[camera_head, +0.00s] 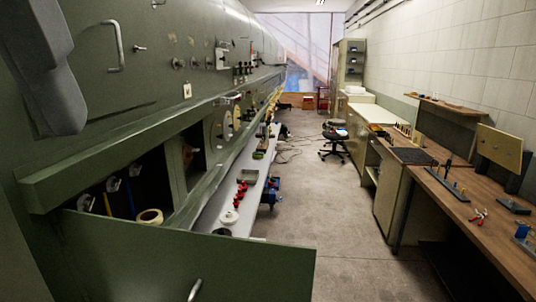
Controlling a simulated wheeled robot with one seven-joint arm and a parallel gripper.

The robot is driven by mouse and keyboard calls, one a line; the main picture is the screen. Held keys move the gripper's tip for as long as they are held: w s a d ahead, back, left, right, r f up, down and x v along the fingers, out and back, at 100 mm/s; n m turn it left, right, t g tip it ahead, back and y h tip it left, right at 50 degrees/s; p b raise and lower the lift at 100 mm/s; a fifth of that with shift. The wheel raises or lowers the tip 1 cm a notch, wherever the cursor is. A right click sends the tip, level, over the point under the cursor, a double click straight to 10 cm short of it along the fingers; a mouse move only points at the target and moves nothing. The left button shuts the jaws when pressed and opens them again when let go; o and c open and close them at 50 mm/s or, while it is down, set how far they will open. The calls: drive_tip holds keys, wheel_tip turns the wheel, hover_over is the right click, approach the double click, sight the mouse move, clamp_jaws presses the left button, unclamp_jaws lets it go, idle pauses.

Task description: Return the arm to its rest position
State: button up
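A grey rounded part of my arm (45,70) hangs at the upper left edge of the head view, in front of the green fuselage wall (160,85). The rest of the arm is cut off by the frame. My gripper is not in view, so I cannot see whether it is open or shut or holds anything.
A green panel (190,265) stands out below an open recess holding a tape roll (150,216). A narrow shelf (236,213) with red parts runs along the fuselage. A wooden workbench (487,205) stands right. The aisle floor (320,212) is clear up to a chair (335,141).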

drive_tip(key=w+d+f+g+h, duration=0.1)
drive_tip(key=w+d+f, duration=0.6)
drive_tip(key=w+f, duration=0.3)
drive_tip(key=w+d+f+g, duration=0.1)
drive_tip(key=w+d+f, duration=0.75)
drive_tip(key=w, duration=0.35)
drive_tip(key=d+f+m, duration=0.2)
drive_tip(key=d+f, duration=0.6)
drive_tip(key=d, duration=0.5)
drive_tip(key=d+f+m, duration=0.2)
drive_tip(key=d+f, duration=0.6)
drive_tip(key=d, duration=0.6)
drive_tip(key=s+a+f+n+g+b, duration=0.1)
drive_tip(key=s+a+f+n+b, duration=0.3)
drive_tip(key=s+a+f+b, duration=0.3)
drive_tip(key=s+a+f+n+g+b, duration=0.1)
drive_tip(key=s+a+f+n+b, duration=0.3)
drive_tip(key=a+f+b, duration=0.7)
wheel_tip(320, 180, down, 2)
drive_tip(key=s+b, duration=0.2)
drive_tip(key=b, duration=0.2)
drive_tip(key=shift+s+a+y, duration=0.15)
drive_tip(key=shift+s+y, duration=0.15)
drive_tip(key=shift+s, duration=0.1)
drive_tip(key=shift+s, duration=0.1)
